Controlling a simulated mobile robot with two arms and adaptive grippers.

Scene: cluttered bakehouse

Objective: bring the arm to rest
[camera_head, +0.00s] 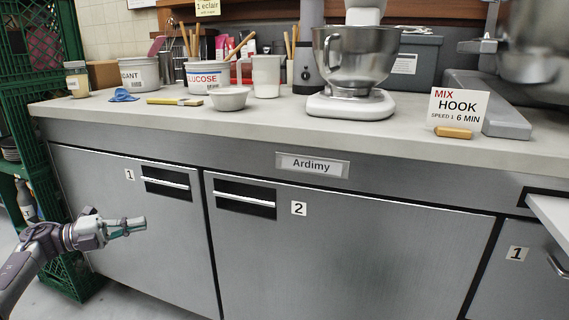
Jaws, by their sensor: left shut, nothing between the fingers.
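My left gripper (128,227) shows at the lower left, in front of the grey cabinet door marked 1 (110,190). Its arm comes in from the lower left edge. The fingers are shut with nothing between them, and they point to the right. The gripper is below the worktop and appears apart from the door and its handle (166,181). My right gripper is not in view.
Green crates (22,110) stand at the left. A white surface (553,218) juts in at right.

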